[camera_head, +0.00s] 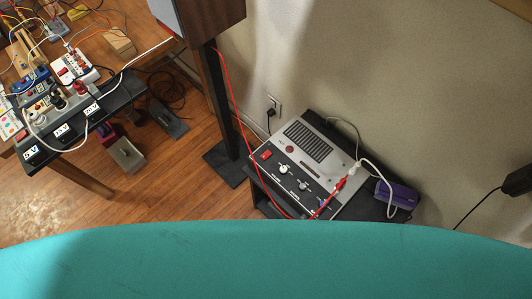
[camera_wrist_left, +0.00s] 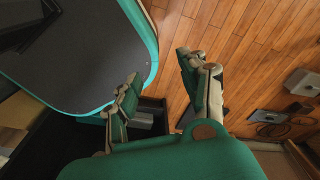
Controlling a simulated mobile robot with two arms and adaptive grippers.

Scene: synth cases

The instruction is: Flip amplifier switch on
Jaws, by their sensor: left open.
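The amplifier (camera_head: 316,139) is a grey box with a black front panel, standing on a low black stand against the wall in the head view. A red rocker switch (camera_head: 266,155) sits at the left end of its panel, beside several knobs. I cannot tell the switch's position. A red button (camera_head: 289,149) sits near the grille. My left gripper (camera_wrist_left: 159,66) is open and empty in the left wrist view, with wooden floor behind it. The amplifier is not clearly recognisable there. Neither gripper shows in the head view.
A speaker on a black stand (camera_head: 222,110) rises left of the amplifier, with a red cable running down to the panel. A purple box (camera_head: 397,198) lies at its right. A cluttered wooden table (camera_head: 92,45) fills the upper left. Wooden floor (camera_head: 165,185) between is mostly clear.

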